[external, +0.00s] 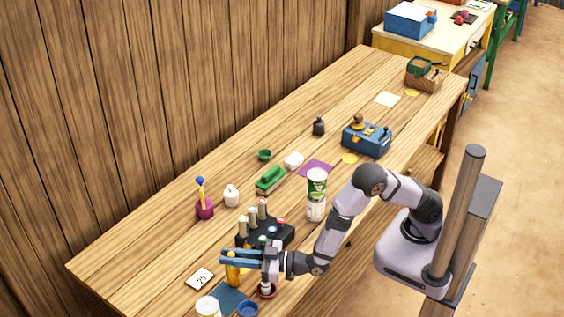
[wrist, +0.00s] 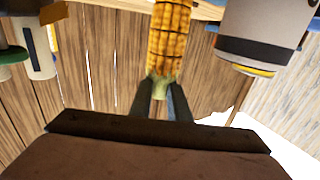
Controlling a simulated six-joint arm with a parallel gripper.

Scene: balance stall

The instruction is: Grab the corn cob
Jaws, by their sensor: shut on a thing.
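The corn cob (wrist: 170,38) is yellow with a pale green stem end, and it stands between the fingers of my gripper (wrist: 161,98) in the wrist view. The stem end is at the fingers and the top is cut off by the frame edge. In the external view the corn cob (external: 232,274) shows as a small yellow upright shape at the blue fingers of my gripper (external: 236,258), near the front left of the table. The gripper is shut on it. I cannot tell whether the cob touches the table.
A black rack of bottles (external: 265,232) stands just behind the gripper. A dark blue cloth (external: 228,299), a blue bowl (external: 248,309), a white jar (external: 207,307) and a number card (external: 199,278) lie close by. A tall can (external: 316,195) stands further right.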

